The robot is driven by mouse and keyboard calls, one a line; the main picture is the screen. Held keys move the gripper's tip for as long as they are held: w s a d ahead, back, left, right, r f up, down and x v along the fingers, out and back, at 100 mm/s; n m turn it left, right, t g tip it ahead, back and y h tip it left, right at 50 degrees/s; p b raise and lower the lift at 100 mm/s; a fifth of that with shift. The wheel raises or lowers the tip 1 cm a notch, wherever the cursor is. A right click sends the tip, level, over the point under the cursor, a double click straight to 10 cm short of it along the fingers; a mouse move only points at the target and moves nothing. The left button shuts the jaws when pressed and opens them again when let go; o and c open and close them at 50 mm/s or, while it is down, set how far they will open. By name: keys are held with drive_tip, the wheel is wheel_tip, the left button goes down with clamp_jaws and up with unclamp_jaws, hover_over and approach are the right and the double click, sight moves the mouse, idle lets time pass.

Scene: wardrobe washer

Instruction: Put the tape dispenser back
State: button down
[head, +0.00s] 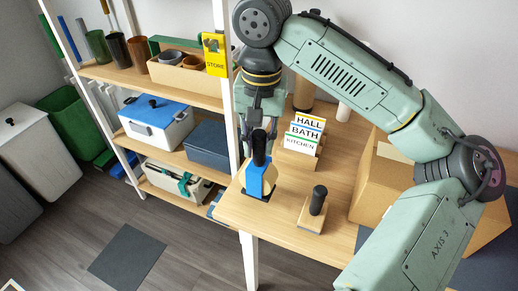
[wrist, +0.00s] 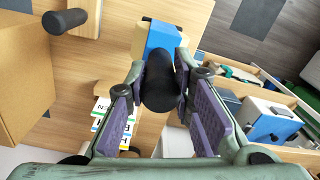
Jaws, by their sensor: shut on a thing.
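The tape dispenser, blue with a cream roll, a dark base and an upright black handle (head: 268,180), is at the table's left front corner. I cannot tell whether its base touches the tabletop. It also shows in the wrist view, with its blue body (wrist: 163,38) beyond the black handle. My gripper (head: 260,128) is above it, pointing down. In the wrist view my gripper (wrist: 160,80) has its fingers on both sides of the black handle and is shut on it. The fingers hide part of the handle.
A wooden block with a black handle (head: 316,203) stands right of the dispenser. A HALL, BATH and KITCHEN card holder (head: 300,150) is behind. A cardboard box (head: 378,190) is at right. The shelf (head: 205,100) at left, with a yellow STORE sign (head: 215,55), holds cups and boxes.

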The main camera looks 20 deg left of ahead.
sight(259, 153)
drive_tip(key=shift+f, duration=1.6)
drive_tip(key=c, duration=1.4)
unclamp_jaws()
drive_tip(key=shift+s+f, duration=0.1)
wheel_tip(259, 153, up, 12)
drive_tip(key=shift+d+r, duration=0.15)
drive_tip(key=shift+r, duration=0.05)
drive_tip(key=shift+f, duration=0.1)
